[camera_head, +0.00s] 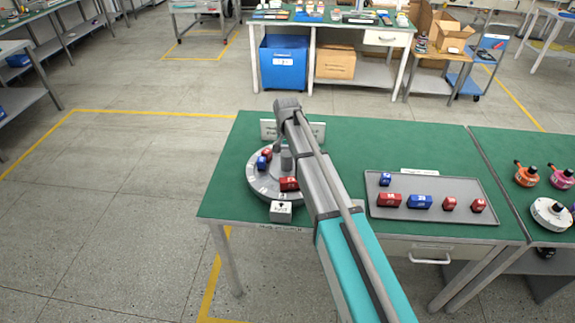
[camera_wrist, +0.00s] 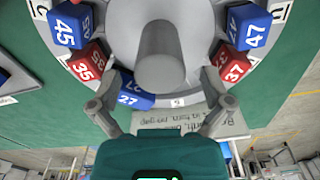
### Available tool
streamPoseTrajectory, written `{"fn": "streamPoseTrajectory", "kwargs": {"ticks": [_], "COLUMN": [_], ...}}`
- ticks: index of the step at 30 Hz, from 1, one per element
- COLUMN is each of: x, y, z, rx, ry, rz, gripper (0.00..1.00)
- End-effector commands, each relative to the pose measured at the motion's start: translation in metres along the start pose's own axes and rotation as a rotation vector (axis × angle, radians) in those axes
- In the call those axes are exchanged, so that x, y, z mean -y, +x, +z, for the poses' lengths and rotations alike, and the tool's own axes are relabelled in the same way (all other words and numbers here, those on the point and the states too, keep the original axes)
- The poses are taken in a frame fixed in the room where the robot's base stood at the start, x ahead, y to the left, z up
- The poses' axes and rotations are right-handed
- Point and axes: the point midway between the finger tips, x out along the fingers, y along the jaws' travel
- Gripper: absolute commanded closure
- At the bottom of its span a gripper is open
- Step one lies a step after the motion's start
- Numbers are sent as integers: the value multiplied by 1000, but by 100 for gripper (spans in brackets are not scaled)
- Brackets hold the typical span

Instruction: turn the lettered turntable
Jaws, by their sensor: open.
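The lettered turntable (camera_head: 262,191) is a round grey disc at the left of the green bench. Red and blue numbered blocks stand on it. In the wrist view it surrounds a grey central post (camera_wrist: 166,65), with small white rim tags I cannot read reliably. A blue block 27 (camera_wrist: 135,98) is near my left finger, a red block 37 (camera_wrist: 235,68) near the right. Red block 35 (camera_wrist: 88,65), blue block 45 (camera_wrist: 68,27) and blue block 47 (camera_wrist: 250,28) stand farther around. My gripper (camera_wrist: 161,82) is open above the disc; contact with it is unclear.
A grey tray (camera_head: 435,184) with several red and blue blocks lies to the right. A small white marker block (camera_head: 281,212) stands at the turntable's front. A placard (camera_head: 318,130) stands behind it. Orange, pink and white devices (camera_head: 551,213) stand on the adjoining bench.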

Motion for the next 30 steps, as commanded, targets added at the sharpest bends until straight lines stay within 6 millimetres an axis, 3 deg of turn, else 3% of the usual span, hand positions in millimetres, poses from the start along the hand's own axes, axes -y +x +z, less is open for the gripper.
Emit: {"fn": "streamPoseTrajectory", "kwargs": {"ticks": [12,29,30], "x": [0,-1,-1], "y": [31,36,36], "z": [0,0,0], "rx": [0,0,0], "ry": [1,1,1], "rz": [0,0,0], "gripper": [1,1,9]}}
